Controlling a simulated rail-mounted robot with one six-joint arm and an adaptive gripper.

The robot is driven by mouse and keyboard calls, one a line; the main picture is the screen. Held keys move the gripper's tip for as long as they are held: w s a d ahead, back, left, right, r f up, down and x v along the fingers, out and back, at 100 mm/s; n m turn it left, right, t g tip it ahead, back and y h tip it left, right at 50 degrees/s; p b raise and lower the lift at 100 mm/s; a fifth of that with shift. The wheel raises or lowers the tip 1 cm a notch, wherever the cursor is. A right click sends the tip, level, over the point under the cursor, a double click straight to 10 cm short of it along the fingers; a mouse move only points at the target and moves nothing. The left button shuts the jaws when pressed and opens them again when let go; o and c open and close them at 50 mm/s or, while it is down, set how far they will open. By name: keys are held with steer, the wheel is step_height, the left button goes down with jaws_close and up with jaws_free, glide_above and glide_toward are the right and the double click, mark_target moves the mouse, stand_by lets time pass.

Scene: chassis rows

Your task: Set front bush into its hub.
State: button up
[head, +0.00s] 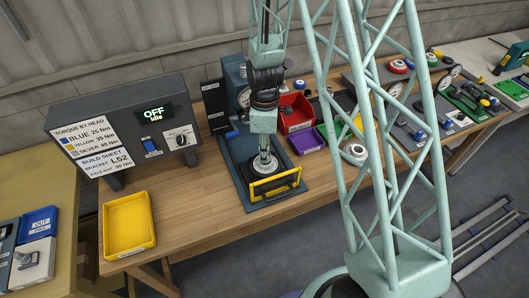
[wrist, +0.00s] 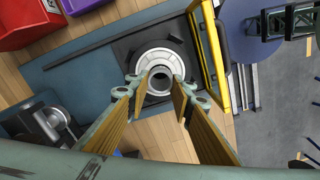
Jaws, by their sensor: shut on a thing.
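My gripper (wrist: 161,84) points down over the press station, with its two fingers shut on a small dark grey ring-shaped bush (wrist: 160,72). The bush sits between the fingertips. Below and around it in the wrist view is the pale round hub (wrist: 150,57) on a dark plate. From above, the bush lies within the hub's outline; whether it touches or has entered the hub I cannot tell. In the head view my gripper (head: 264,160) is over the pale hub (head: 277,168), and the bush is hidden by the fingers.
A yellow guard bar (head: 275,184) stands close in front of the hub on the blue base (head: 241,174). A yellow tray (head: 129,224) and a torque control box (head: 124,128) are left. Red (head: 296,113) and purple (head: 306,141) bins stand right. Bare wood lies between tray and base.

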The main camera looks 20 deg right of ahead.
steer(key=shift+f+b, duration=0.65)
steer(key=shift+b, duration=0.2)
stand_by(1.3)
steer(key=o, duration=1)
steer(key=shift+r, duration=0.15)
steer(key=shift+r, duration=5.85)
steer(key=shift+r, duration=0.1)
